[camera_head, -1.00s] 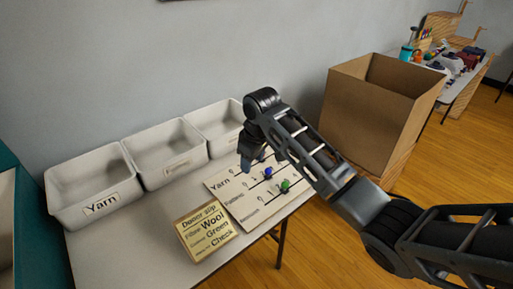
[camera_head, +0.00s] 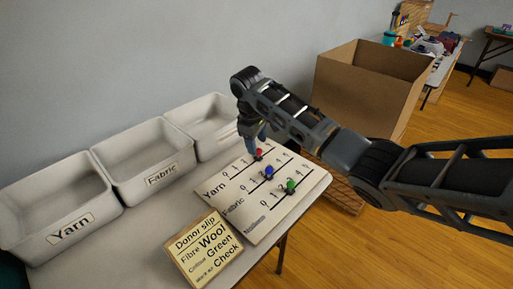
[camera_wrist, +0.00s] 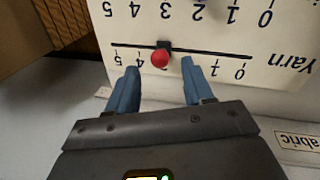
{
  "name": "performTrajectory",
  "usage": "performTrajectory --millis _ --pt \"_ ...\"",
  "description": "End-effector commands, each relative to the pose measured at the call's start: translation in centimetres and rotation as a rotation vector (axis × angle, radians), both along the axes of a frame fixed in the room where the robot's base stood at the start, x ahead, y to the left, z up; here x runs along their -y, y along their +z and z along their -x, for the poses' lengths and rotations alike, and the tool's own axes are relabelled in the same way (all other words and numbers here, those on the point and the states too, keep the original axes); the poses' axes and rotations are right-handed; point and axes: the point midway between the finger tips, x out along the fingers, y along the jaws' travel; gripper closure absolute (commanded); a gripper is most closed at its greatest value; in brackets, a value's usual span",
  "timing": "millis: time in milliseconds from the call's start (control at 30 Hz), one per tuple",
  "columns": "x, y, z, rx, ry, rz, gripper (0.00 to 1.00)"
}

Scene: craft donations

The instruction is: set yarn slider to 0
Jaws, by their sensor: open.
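The yarn slider's red knob (camera_head: 259,154) sits on the top track of the white slider board (camera_head: 235,210). In the wrist view the red knob (camera_wrist: 160,58) is near the 3 mark, with 0 toward the right of its track. My gripper (camera_head: 255,138) is just above the yarn row, pointing down at the board. In the wrist view my gripper (camera_wrist: 160,68) is open, its two blue fingers apart with the knob between them in the picture. I cannot tell whether either finger touches the knob.
The blue knob (camera_head: 268,173) and green knob (camera_head: 291,187) sit on the lower rows. The donor slip (camera_head: 204,248) lies in front of the board. Bins for yarn (camera_head: 70,232) and fabric (camera_head: 160,178) stand left, with a third bin behind. A cardboard box (camera_head: 360,95) stands right.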

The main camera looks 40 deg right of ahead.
Motion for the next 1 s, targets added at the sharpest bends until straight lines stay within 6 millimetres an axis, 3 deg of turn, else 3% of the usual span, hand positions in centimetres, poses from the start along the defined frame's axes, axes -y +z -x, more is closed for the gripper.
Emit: performTrajectory --millis 200,567,1000 --pt "0.5 -2.5 -0.1 -0.001 0.0 -0.001 0.49" --pt "0.6 -3.1 -0.1 0.002 0.0 0.0 0.49" --pt "0.6 -3.0 -0.1 0.002 0.0 0.0 0.9"
